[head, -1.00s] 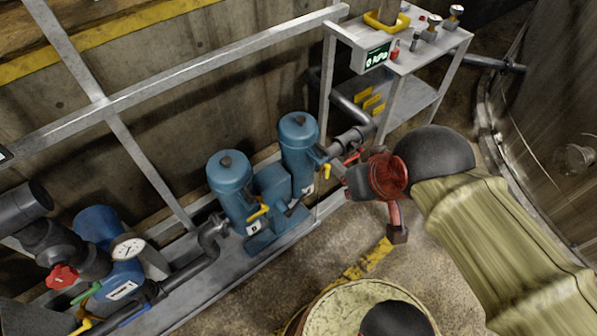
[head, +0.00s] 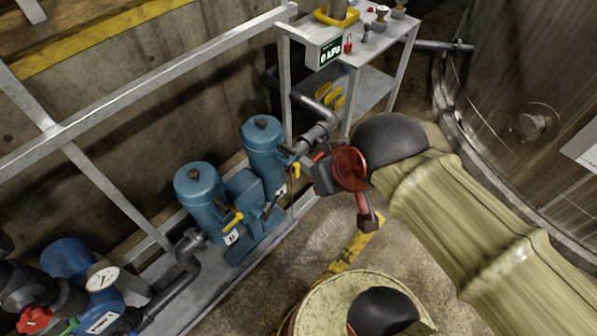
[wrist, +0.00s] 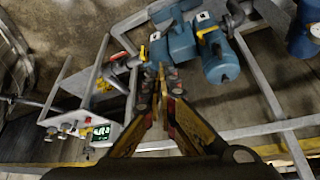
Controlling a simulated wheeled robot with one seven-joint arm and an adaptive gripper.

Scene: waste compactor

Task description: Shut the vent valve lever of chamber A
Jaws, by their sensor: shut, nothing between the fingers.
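Two blue cylindrical chambers stand side by side in the head view. The right one (head: 263,148), nearest the metal rack, has a small yellow lever (head: 296,170) at its right side. The left one (head: 199,195) has another yellow lever (head: 233,218) and a white label whose letter I cannot read surely. My gripper (head: 317,174) is shut and empty, just right of the right chamber's lever. In the wrist view my gripper (wrist: 163,72) points toward the blue chambers, with the near yellow lever (wrist: 142,53) just left of its fingertips. I cannot tell whether they touch.
A metal rack (head: 352,60) with a 0 kPa display (head: 331,52) stands behind my gripper. A grey rail (head: 150,85) crosses above the chambers. A blue unit with a gauge (head: 102,277) and red knob is at lower left. A large metal tank (head: 520,80) stands right.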

